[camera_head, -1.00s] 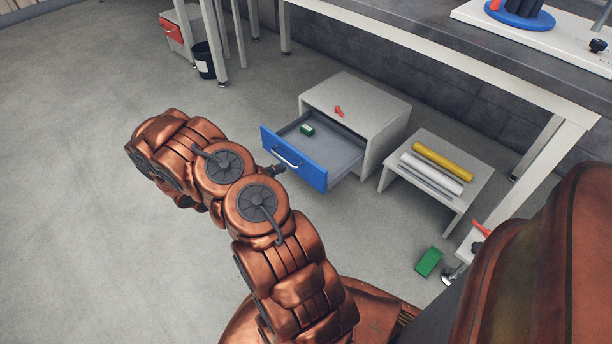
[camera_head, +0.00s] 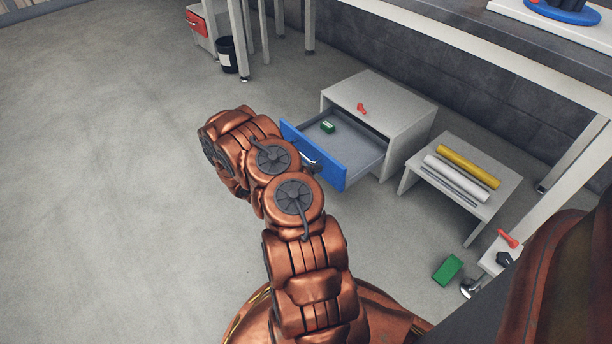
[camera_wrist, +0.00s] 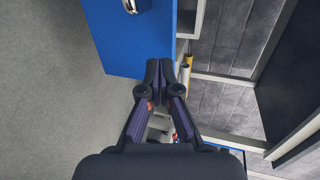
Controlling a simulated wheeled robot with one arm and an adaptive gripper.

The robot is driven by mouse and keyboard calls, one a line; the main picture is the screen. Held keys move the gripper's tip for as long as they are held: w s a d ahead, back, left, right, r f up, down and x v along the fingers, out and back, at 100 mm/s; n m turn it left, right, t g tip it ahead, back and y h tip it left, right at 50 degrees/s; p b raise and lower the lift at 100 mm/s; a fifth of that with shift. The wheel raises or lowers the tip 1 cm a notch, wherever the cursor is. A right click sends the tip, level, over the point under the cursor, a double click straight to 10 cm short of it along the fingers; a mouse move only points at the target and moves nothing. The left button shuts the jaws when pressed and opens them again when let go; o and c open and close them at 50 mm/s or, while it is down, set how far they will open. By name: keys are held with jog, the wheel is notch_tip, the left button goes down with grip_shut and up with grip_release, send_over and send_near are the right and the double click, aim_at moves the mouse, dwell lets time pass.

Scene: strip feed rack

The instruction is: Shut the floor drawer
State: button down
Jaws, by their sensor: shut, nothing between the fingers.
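The floor drawer (camera_head: 352,157) is pulled out of a low grey cabinet (camera_head: 392,103). Its blue front (camera_head: 330,171) faces the lower left, and a small green box (camera_head: 327,127) lies inside. In the wrist view the blue front (camera_wrist: 140,45) fills the upper middle, with its metal handle (camera_wrist: 130,6) at the top edge. My gripper (camera_wrist: 159,68) is shut and empty. Its fingertips overlap the lower right part of the blue front in the picture; I cannot tell if they touch. In the head view my arm mostly hides the gripper, close to the drawer front.
A low grey stand (camera_head: 410,168) with yellow and white rolls is right of the cabinet. A green block (camera_head: 448,270) lies on the floor nearer me. A red clamp (camera_head: 362,108) lies on the cabinet. A workbench leg (camera_head: 570,150) stands at right. The floor at left is clear.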

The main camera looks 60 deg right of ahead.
aim_at(331, 161)
jog(key=shift+s+d+b, duration=0.3)
jog(key=shift+d+b, duration=0.1)
jog(key=shift+d, duration=0.65)
jog(key=shift+s+d+b, duration=0.25)
jog(key=shift+d+b, duration=0.1)
jog(key=shift+d, duration=0.7)
